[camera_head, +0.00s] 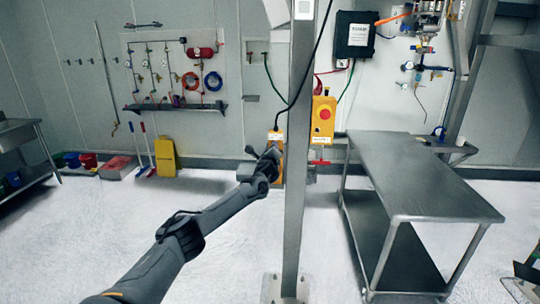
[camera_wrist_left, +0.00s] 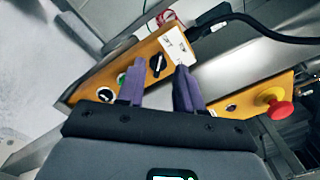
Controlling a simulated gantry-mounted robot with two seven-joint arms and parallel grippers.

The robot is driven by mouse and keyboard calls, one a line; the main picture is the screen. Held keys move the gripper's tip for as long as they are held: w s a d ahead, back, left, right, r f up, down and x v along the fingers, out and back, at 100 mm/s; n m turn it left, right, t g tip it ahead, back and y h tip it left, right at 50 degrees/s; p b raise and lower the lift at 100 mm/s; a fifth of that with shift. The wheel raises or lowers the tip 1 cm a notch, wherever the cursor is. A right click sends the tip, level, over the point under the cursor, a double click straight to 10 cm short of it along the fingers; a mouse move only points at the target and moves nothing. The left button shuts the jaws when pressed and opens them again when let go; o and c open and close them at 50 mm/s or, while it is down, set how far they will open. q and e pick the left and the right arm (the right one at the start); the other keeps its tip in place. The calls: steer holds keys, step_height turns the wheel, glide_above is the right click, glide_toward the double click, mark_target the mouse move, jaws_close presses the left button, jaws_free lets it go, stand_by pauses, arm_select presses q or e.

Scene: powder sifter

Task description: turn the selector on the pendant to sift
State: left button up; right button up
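The pendant is a yellow box that hangs beside the steel post, mostly hidden behind my left gripper in the head view; its yellow face (camera_wrist_left: 205,43) fills the upper middle of the left wrist view. On it are a black selector knob (camera_wrist_left: 157,65), a green button (camera_wrist_left: 121,78), another black knob on a white disc (camera_wrist_left: 105,95) and a white label. My left gripper (camera_wrist_left: 158,73) has its purple fingers apart, with the selector knob in the gap between the fingertips. I cannot tell whether the fingers touch the pendant. My right gripper is in neither view.
A steel post (camera_head: 298,150) stands close beside my left gripper. A second yellow box (camera_head: 323,121) with a red emergency button (camera_wrist_left: 278,100) is to the right. A black cable (camera_wrist_left: 260,28) runs from the pendant. A steel table (camera_head: 425,180) stands at the right.

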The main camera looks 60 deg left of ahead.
arm_select(q)
steer(key=v, duration=0.7)
stand_by(0.3)
steer(key=shift+f, duration=0.15)
